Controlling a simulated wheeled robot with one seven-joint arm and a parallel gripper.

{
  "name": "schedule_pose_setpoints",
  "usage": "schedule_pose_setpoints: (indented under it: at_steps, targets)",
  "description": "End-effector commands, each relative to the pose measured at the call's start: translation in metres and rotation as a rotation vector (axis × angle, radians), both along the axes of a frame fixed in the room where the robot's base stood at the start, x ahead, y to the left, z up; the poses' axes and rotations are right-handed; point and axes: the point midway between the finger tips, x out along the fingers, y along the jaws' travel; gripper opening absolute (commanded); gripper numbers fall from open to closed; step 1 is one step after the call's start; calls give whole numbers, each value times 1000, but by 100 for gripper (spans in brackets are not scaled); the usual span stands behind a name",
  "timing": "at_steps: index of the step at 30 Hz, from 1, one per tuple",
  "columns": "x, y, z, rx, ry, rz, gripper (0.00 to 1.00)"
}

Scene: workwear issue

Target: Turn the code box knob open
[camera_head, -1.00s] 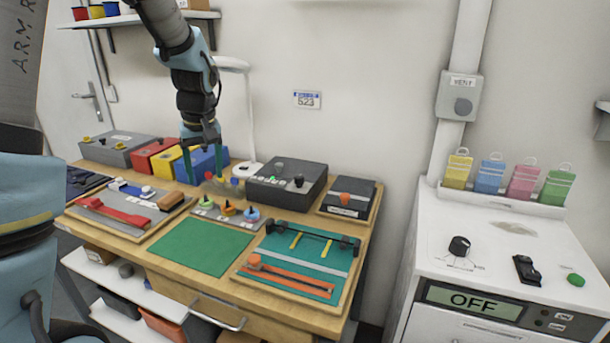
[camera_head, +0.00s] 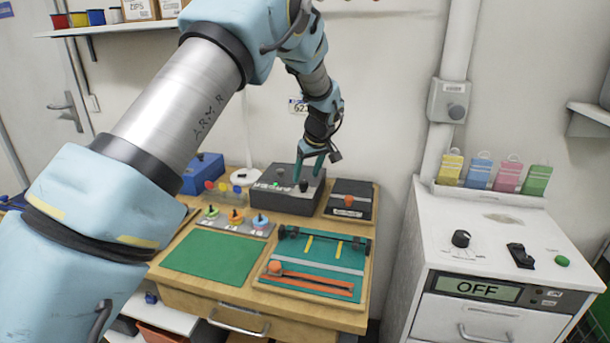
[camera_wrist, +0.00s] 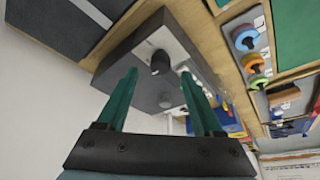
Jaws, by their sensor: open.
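The code box appears to be the dark grey box (camera_head: 308,201) at the back of the bench, with a green light and small marks on its lid. Its black knob (camera_head: 304,186) stands on the right part of the lid. My gripper (camera_head: 307,176) is open, pointing down just above the knob. In the wrist view the round dark knob (camera_wrist: 160,62) shows ahead of and between the two teal fingertips (camera_wrist: 159,76), which do not appear to touch it. The knob's exact turn angle is too small to read.
A smaller dark box with an orange knob (camera_head: 349,202) stands close on the right. Coloured round pieces on a grey board (camera_head: 232,230) lie in front, beside a green mat (camera_head: 211,256) and a teal board (camera_head: 322,257). A blue box (camera_head: 203,173) is at the left.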

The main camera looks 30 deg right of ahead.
Motion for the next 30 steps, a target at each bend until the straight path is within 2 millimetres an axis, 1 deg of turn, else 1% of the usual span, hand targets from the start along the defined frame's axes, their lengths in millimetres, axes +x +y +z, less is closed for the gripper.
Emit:
schedule_pose_setpoints:
  at_steps: [3,7,12,18,30]
  targets:
    - [6,0,-14,1,1,0,68]
    - [11,0,-25,0,1,0,68]
    - [12,0,-31,-1,1,-1,68]
    - [12,0,-31,-1,1,0,67]
    - [12,0,-30,-1,1,0,22]
